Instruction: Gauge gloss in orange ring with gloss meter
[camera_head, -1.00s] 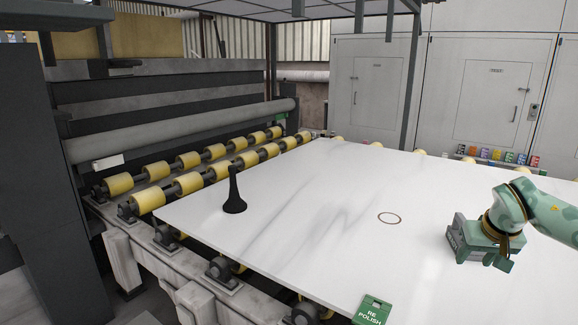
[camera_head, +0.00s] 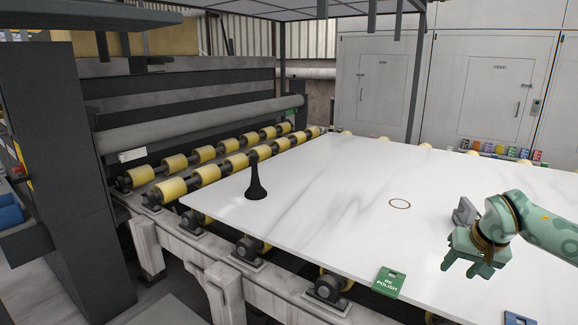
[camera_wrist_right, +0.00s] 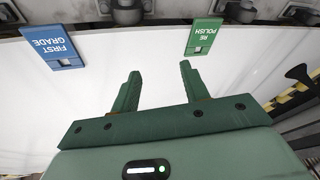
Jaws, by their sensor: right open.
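A thin ring (camera_head: 400,208) lies flat on the white stone slab (camera_head: 320,230), right of its middle; its orange colour is faint. A grey block-like device (camera_head: 463,212), seemingly the gloss meter, rests on the slab right of the ring, apart from it. My right gripper (camera_head: 470,266) is just in front of the device, fingers spread and pointing toward the slab's near side. The right wrist view shows its two green fingers apart (camera_wrist_right: 160,72) with nothing between them. My arm hides part of the device. My left gripper is out of view.
A green "RE POLISH" tag (camera_head: 389,281) sits at the slab's near edge; a blue "FIRST GRADE" tag (camera_wrist_right: 52,46) is along the same edge. A black flared-base object (camera_head: 256,185) stands at the slab's left. Yellow rollers (camera_head: 207,174) run behind.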

